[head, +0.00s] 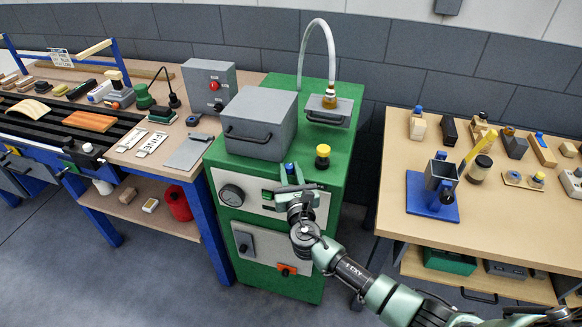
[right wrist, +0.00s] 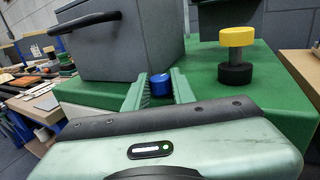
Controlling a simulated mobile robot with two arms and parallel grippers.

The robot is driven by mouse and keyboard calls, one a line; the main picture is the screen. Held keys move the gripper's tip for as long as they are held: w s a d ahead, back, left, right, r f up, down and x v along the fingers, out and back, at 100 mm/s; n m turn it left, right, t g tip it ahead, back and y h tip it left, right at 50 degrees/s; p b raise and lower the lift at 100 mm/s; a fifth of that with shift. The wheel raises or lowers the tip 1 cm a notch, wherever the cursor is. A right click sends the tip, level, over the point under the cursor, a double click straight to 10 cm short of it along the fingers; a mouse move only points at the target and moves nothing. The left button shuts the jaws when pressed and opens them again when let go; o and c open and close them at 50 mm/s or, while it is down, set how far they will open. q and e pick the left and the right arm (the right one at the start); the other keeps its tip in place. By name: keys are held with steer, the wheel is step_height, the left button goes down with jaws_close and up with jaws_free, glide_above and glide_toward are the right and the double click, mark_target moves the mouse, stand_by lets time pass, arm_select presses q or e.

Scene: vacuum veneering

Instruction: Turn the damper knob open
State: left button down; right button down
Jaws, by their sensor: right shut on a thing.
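My right gripper (head: 291,174) is at the front top edge of the green cabinet (head: 335,205). In the right wrist view its two green fingers (right wrist: 160,88) are shut on a small blue knob (right wrist: 161,85), one finger on each side. The blue knob also shows in the head view (head: 290,168), partly hidden by the gripper. I cannot tell which way the knob is turned, and no label on it is readable. My left gripper is not in view.
Right of the gripper stands a yellow-topped knob (head: 323,151), also in the right wrist view (right wrist: 237,38). Behind is a grey lidded box (head: 262,115) with a black handle. The cabinet front has a round gauge (head: 231,195) and an orange switch (head: 287,270). Benches flank the cabinet.

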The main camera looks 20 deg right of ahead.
steer(key=m+h, duration=0.2)
steer(key=h, duration=0.1)
steer(key=shift+a+f+g+b, duration=0.1)
steer(key=shift+a+g+b, duration=0.2)
steer(key=m+g+h+b, duration=0.1)
steer(key=h, duration=0.1)
steer(key=shift+w+a+f+m+h, duration=0.1)
steer(key=shift+m+h, duration=0.2)
steer(key=shift+m, duration=0.1)
steer(key=m+g+h+b, duration=0.2)
steer(key=b, duration=0.1)
steer(key=m+g+h+b, duration=0.2)
steer(key=b, duration=0.1)
steer(key=m+g+h+b, duration=0.2)
steer(key=h+b, duration=0.1)
steer(key=b, duration=0.1)
steer(key=shift+w+a+f+g, duration=0.1)
steer(key=shift+w+a+g, duration=0.15)
steer(key=shift+w+g, duration=0.05)
steer(key=shift+r+m+g+h+b, duration=0.25)
steer(key=shift+m+g+h+b, duration=0.45)
steer(key=shift+g+b, duration=0.4)
steer(key=shift+r, duration=0.1)
steer(key=c, duration=1.2)
jaws_free()
steer(key=shift+o, duration=0.2)
